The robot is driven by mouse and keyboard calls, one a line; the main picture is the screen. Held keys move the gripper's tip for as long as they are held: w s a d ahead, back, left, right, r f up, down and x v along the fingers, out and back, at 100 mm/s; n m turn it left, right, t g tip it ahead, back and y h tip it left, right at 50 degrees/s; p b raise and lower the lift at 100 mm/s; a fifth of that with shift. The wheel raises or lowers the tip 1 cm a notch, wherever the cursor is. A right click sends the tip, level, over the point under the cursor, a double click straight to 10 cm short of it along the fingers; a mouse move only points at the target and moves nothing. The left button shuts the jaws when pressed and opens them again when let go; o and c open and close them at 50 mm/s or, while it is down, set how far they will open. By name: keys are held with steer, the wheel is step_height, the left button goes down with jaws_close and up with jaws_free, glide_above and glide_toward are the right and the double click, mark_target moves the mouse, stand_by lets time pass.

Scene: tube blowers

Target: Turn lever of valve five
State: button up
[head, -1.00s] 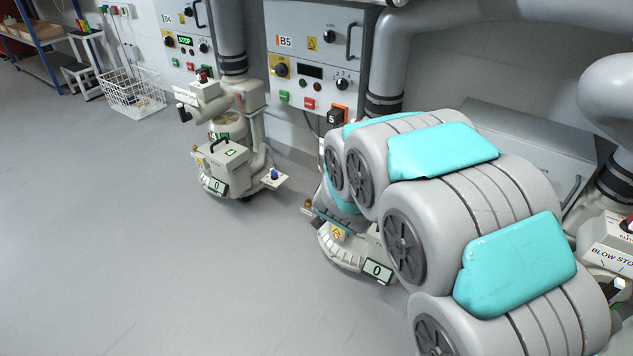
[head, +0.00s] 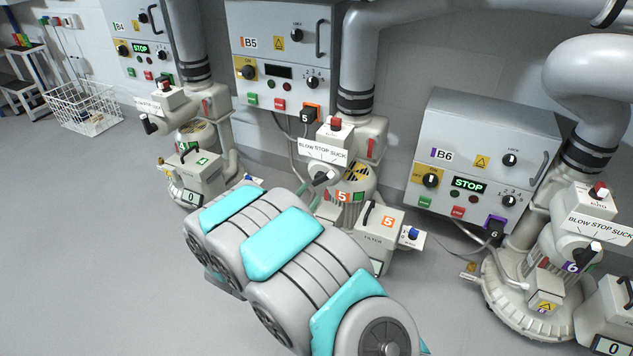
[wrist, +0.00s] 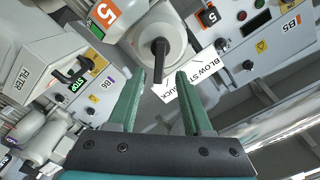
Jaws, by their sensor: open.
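The black lever (wrist: 159,62) of valve five shows in the wrist view on a round pale valve body (wrist: 172,32). In the head view the lever (head: 321,178) sits just below the white BLOW STOP SUCK sign (head: 322,152) of unit 5. The sign also shows in the wrist view (wrist: 200,75), partly behind a finger. My gripper (wrist: 159,82) is open, with its two green fingers either side of the lever's free end in the picture. I cannot tell how deep the lever reaches between them, and no contact is visible. In the head view my arm mostly hides the gripper.
Control box B5 (head: 275,55) stands behind unit 5. A filter box with an orange 5 (head: 372,238) stands low to the right. Box B6 (head: 480,150) reads STOP, with another lever unit (head: 585,225) beside it. Open floor (head: 90,260) lies to the left.

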mark_target(319, 183)
steer(key=shift+x, duration=3.8)
steer(key=shift+c, duration=0.2)
steer(key=shift+f, duration=0.1)
jaws_close()
